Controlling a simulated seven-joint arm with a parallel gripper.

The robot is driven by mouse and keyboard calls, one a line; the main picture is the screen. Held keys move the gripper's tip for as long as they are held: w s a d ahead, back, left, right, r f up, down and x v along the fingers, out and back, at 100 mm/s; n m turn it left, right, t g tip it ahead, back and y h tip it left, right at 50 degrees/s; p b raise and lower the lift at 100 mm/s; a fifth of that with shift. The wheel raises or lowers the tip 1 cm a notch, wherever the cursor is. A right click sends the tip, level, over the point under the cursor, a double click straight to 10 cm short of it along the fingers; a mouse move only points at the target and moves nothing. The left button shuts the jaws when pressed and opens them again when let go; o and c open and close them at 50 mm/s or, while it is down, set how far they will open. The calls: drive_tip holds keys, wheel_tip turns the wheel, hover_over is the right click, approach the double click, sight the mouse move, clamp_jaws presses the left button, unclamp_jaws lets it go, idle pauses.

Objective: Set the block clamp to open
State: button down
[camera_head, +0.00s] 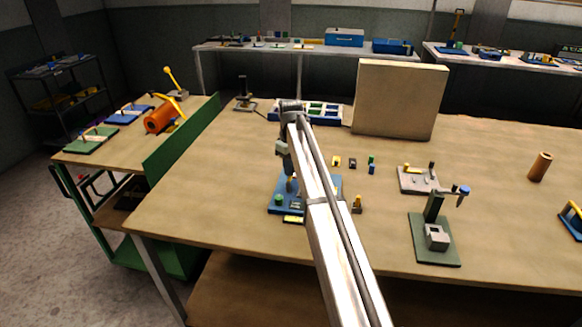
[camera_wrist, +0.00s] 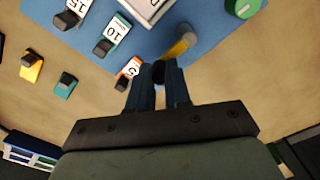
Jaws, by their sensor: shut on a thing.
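A blue baseplate (camera_head: 334,184) lies on the table under my gripper (camera_head: 289,180). It carries a green round knob (camera_head: 279,201) at its front left; in the wrist view the knob (camera_wrist: 242,6) is at the top right. In the wrist view my gripper (camera_wrist: 159,76) is shut on a small dark rounded piece (camera_wrist: 158,71), partly hidden by the fingers. A yellow bar (camera_wrist: 181,45) stands beside the fingertips on the blue plate (camera_wrist: 205,30). A pale block (camera_wrist: 150,8) shows at the top edge. I cannot tell which of these parts is the block clamp.
A tan upright panel (camera_head: 400,98) stands behind. A green-based fixture (camera_head: 434,240) and a grey-based fixture (camera_head: 418,180) are to the right.

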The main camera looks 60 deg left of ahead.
drive_tip(key=c, duration=1.1)
unclamp_jaws()
drive_tip(key=shift+o, duration=0.2)
wheel_tip(320, 180, up, 14)
drive_tip(key=shift+f, duration=0.1)
